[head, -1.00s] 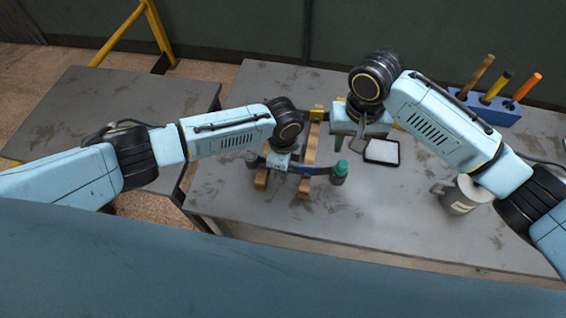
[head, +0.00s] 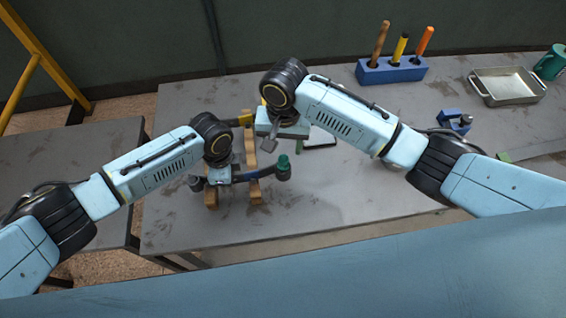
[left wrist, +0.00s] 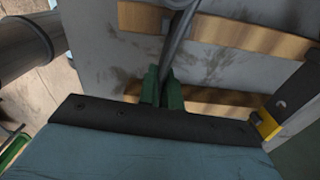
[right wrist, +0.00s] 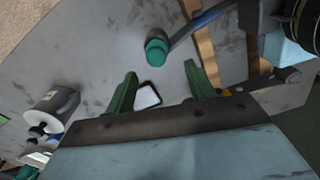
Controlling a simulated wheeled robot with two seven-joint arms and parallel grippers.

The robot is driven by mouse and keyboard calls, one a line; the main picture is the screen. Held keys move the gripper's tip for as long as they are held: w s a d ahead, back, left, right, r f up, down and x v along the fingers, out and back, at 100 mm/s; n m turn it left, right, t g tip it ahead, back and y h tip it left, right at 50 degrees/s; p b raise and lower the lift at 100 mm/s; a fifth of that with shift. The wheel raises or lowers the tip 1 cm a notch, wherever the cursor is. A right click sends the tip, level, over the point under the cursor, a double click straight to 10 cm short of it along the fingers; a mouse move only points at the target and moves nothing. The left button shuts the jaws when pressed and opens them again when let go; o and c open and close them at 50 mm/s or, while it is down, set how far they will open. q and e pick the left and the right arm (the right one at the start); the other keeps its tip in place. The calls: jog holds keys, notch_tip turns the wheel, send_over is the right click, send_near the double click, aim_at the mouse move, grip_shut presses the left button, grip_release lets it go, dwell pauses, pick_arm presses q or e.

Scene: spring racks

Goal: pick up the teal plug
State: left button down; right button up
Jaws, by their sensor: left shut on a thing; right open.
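The teal plug (head: 283,161) sits on a dark end piece at the right end of a blue-grey bar (head: 262,175), above the table. It also shows in the right wrist view (right wrist: 157,48), beyond the fingertips and apart from them. My right gripper (right wrist: 160,85) is open and empty, its green fingers spread; in the head view it (head: 270,142) is just behind and left of the plug. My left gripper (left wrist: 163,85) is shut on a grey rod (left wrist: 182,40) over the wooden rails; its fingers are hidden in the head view.
Wooden rails (head: 254,190) lie under the bar. A white pad (head: 320,138) lies behind the plug. A blue tool block (head: 390,72), metal tray (head: 508,86), teal mug (head: 551,62) and blue fixture (head: 455,121) stand farther right. The table's front middle is clear.

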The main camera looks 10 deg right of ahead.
aim_at(283, 158)
jog(key=f, duration=0.3)
jog(key=s+f, duration=0.1)
jog(key=f, duration=0.1)
jog(key=shift+f, duration=0.3)
jog(key=shift+c, duration=0.3)
jog(key=c, duration=1)
jog(key=shift+r, duration=0.1)
notch_tip(283, 158, up, 10)
jog(key=shift+f, duration=0.1)
